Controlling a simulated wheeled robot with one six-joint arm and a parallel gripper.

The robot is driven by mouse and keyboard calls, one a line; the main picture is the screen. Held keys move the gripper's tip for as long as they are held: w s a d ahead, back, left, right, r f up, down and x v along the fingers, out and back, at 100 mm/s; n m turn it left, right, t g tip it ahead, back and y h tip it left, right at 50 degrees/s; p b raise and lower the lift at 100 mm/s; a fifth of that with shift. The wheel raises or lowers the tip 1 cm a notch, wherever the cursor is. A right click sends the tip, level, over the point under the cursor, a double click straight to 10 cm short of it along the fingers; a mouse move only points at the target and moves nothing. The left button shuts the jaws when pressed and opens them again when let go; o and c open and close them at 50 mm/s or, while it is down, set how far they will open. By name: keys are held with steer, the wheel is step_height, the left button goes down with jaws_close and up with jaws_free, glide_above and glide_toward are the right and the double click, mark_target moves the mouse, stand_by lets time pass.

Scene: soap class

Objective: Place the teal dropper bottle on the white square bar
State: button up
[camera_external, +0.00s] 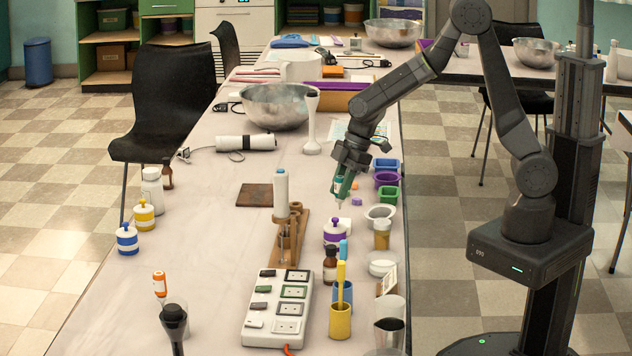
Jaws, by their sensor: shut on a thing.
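My gripper (349,172) is shut on the teal dropper bottle (343,189). It holds the bottle tilted above the table, with a narrow pale end pointing down and to the left. The bottle's upper part is partly hidden by the jaws. The bottle looks apart from the things around it. I cannot clearly make out a white square bar.
A purple-lidded jar (335,233) and a brown bottle (330,265) stand nearer the camera. Blue, purple and green trays (387,194) line the right edge. A wooden stand (290,240) and white power strip (277,308) are to the left. The table's left middle is fairly clear.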

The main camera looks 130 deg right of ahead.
steer(key=shift+f, duration=1.6)
steer(key=shift+f+b, duration=0.2)
steer(key=shift+b, duration=0.1)
steer(key=o, duration=1)
steer(key=shift+c, duration=0.2)
steer(key=shift+r, duration=0.2)
steer(key=shift+r+p, duration=0.2)
steer(key=shift+p, duration=0.15)
steer(key=v, duration=1.1)
steer(key=shift+r, duration=0.3)
steer(key=shift+o, duration=0.4)
steer(key=shift+s+a, duration=0.1)
